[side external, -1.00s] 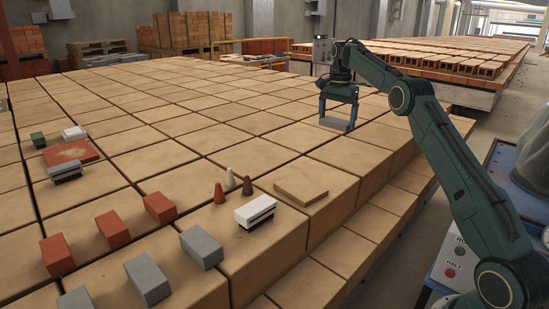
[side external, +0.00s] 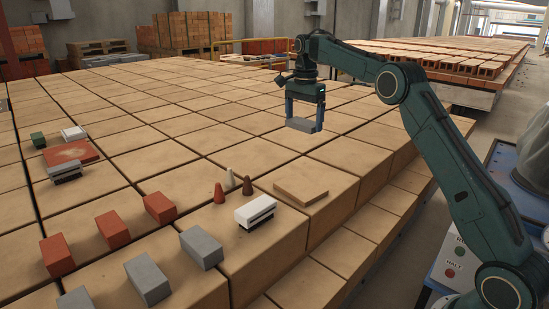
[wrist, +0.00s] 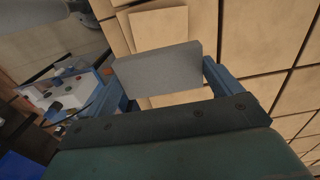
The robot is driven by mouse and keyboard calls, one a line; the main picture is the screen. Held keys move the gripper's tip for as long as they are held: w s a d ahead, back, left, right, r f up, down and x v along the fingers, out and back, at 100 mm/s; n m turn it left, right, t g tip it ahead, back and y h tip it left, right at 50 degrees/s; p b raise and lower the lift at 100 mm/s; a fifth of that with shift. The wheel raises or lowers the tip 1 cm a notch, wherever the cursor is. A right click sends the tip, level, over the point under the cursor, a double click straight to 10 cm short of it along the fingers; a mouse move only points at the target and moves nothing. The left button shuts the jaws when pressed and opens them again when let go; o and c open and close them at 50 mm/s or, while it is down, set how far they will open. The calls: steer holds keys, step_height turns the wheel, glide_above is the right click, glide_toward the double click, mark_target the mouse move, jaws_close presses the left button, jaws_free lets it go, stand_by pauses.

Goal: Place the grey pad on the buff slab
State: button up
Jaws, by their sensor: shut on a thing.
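The grey pad (side external: 302,126) is a flat block held between the fingers of my gripper (side external: 305,116), which is shut on it. It hangs above the paved brick surface, beyond the buff slab in the side view. In the wrist view the pad (wrist: 158,70) sits between the blue fingers, its broad grey face showing. The buff slab (side external: 301,191) is a thin tan plate lying flat near the front right edge of the bricks, with nothing on it.
Left of the slab stand a white-and-black brush (side external: 255,212), a brown cone (side external: 248,185), a cream cone (side external: 230,180) and a red cone (side external: 219,193). Red blocks (side external: 160,208) and grey blocks (side external: 201,248) lie further left. The bricks behind the slab are clear.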

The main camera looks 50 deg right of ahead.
steer(key=shift+f, duration=0.15)
glide_above(301, 186)
step_height(301, 186, down, 15)
steer(key=shift+f, duration=0.2)
stand_by(0.4)
steer(key=shift+f, duration=2.15)
steer(key=shift+f, duration=0.15)
steer(key=o, duration=0.8)
